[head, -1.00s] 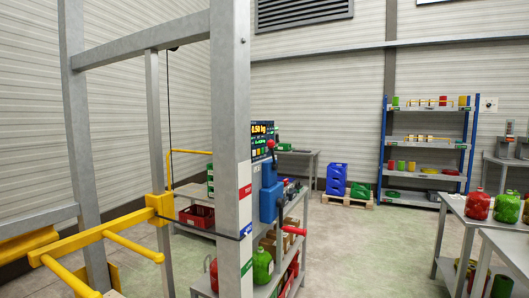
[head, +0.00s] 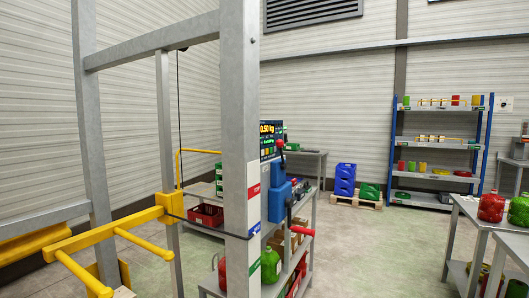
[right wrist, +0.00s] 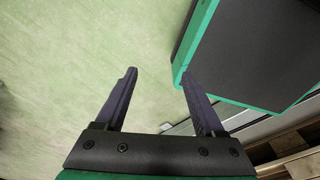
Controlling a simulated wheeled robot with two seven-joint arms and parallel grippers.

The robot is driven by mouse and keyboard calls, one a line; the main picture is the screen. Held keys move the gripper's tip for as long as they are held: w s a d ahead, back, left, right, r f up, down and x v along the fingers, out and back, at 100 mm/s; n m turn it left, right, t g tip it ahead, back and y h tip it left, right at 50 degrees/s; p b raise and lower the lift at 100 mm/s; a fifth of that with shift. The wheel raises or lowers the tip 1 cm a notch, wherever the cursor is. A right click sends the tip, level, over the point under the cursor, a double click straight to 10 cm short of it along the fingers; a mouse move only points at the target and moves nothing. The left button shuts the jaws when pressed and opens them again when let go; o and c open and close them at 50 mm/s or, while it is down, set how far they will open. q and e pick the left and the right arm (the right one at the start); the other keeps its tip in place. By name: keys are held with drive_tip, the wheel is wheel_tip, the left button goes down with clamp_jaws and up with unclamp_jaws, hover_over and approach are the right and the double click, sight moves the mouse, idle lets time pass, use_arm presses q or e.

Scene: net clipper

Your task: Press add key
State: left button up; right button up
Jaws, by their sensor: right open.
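A weighing display (head: 270,139) with yellow digits reading about 0.50 kg shows in the head view, partly hidden behind a grey post. Small coloured buttons sit under the digits; I cannot tell which is the add key. My right gripper (right wrist: 157,75) is open and empty in the right wrist view. A dark panel with a green edge (right wrist: 255,50) lies beyond its right finger; I cannot tell whether they touch. My left gripper is in neither view.
A grey steel frame (head: 240,150) with yellow bars (head: 110,235) fills the left. A blue device with red-knobbed levers (head: 279,195) stands beside the post. Tables with red and green jugs (head: 491,207) stand at right. The middle floor (head: 380,250) is clear.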

idle(0.4)
clamp_jaws()
idle(1.6)
